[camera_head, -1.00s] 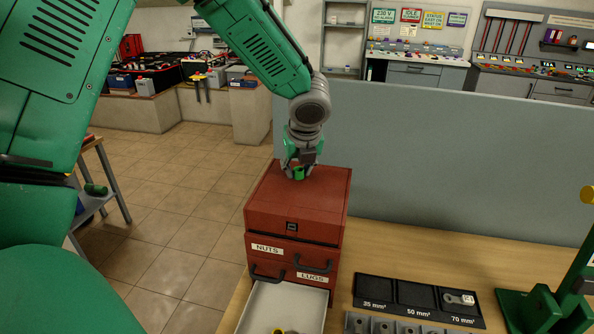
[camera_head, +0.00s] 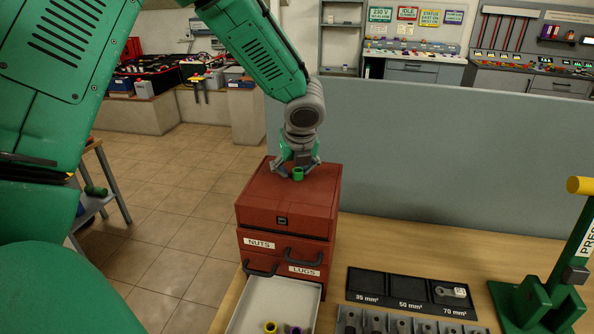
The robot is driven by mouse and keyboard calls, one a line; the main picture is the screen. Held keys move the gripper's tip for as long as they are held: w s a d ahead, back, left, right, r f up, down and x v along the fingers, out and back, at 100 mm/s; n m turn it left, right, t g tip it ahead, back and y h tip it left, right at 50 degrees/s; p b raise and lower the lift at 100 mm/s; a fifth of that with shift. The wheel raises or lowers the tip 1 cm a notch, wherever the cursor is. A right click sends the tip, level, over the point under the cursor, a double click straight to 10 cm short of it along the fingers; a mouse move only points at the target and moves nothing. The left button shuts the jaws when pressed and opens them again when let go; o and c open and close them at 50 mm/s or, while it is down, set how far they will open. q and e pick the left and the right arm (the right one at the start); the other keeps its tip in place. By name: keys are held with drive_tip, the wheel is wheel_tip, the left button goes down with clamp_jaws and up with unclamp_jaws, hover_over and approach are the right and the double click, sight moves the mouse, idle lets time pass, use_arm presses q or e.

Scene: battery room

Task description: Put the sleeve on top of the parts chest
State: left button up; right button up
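The small green sleeve (camera_head: 298,174) stands on the top of the red parts chest (camera_head: 310,196), toward its back edge. My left gripper (camera_head: 296,167) is just above and around it, pointing down. Its fingers are spread, one to each side of the sleeve, with a visible gap. The chest's drawers are labelled NUTS and LUGS. A lower drawer (camera_head: 252,306) is pulled out, with a yellow sleeve (camera_head: 271,327) and a purple sleeve (camera_head: 292,330) near the bottom of the picture. My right gripper is out of view.
A black tray (camera_head: 392,305) marked 35, 50 and 70 mm² lies right of the chest, with a lug in the 70 compartment. A row of grey pieces is in front. A green press with a yellow handle (camera_head: 579,186) stands right. A grey panel (camera_head: 430,150) rises behind the bench.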

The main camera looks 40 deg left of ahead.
use_arm(q)
drive_tip(key=shift+s+d, duration=0.15)
drive_tip(key=shift+d, duration=0.05)
drive_tip(key=shift+r, duration=0.15)
drive_tip(key=v, duration=1.3)
drive_tip(key=shift+w+a, duration=0.2)
drive_tip(key=shift+w, duration=0.1)
drive_tip(key=shift+a, duration=0.1)
